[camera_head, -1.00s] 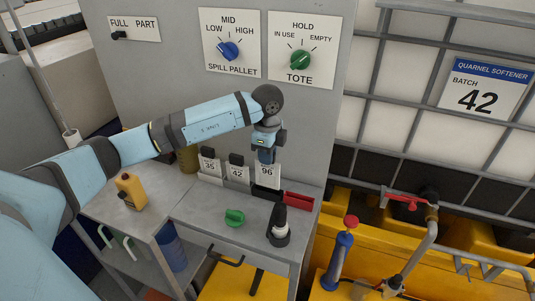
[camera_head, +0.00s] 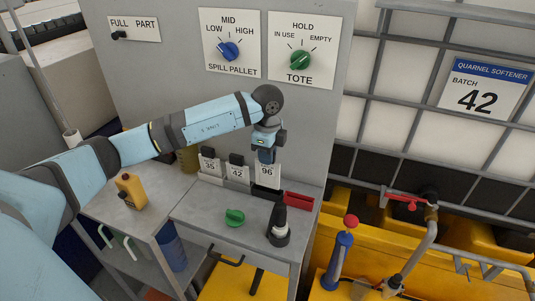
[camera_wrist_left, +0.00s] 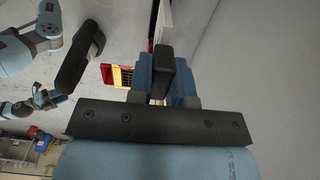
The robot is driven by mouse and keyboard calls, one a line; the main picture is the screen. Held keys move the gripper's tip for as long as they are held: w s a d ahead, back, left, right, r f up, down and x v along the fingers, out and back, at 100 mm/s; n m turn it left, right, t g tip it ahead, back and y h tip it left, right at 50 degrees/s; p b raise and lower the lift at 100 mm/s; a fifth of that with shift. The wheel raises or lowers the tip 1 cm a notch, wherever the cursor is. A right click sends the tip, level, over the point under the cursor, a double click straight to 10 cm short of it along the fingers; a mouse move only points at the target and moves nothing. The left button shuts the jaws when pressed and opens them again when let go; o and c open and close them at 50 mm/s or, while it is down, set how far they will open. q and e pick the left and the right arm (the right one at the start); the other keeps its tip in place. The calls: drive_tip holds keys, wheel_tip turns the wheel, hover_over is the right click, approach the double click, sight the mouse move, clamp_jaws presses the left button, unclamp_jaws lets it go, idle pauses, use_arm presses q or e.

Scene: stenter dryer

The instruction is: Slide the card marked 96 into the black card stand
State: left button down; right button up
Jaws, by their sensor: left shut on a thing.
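The white card marked 96 (camera_head: 267,171) is upright in the head view, at the back right of the grey bench. My left gripper (camera_head: 266,156) is above it, shut on its top part. The black card stand (camera_head: 265,192) is directly under the card, whose lower edge meets the stand in this view. I cannot tell whether that edge is in the slot.
Cards 35 (camera_head: 209,165) and 42 (camera_head: 237,173) stand left of card 96. A red holder (camera_head: 299,202) is right of the black stand. A green knob (camera_head: 235,217) and a black-and-white bottle (camera_head: 279,227) are in front. The grey panel rises close behind.

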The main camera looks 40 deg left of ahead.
use_arm(q)
drive_tip(key=b, duration=0.2)
hover_over(268, 186)
drive_tip(key=shift+w+a+f, duration=0.15)
drive_tip(key=shift+f, duration=1.9)
drive_tip(key=c, duration=1)
unclamp_jaws()
wheel_tip(268, 186, up, 14)
drive_tip(key=shift+f+b, duration=0.1)
drive_tip(key=shift+b, duration=0.95)
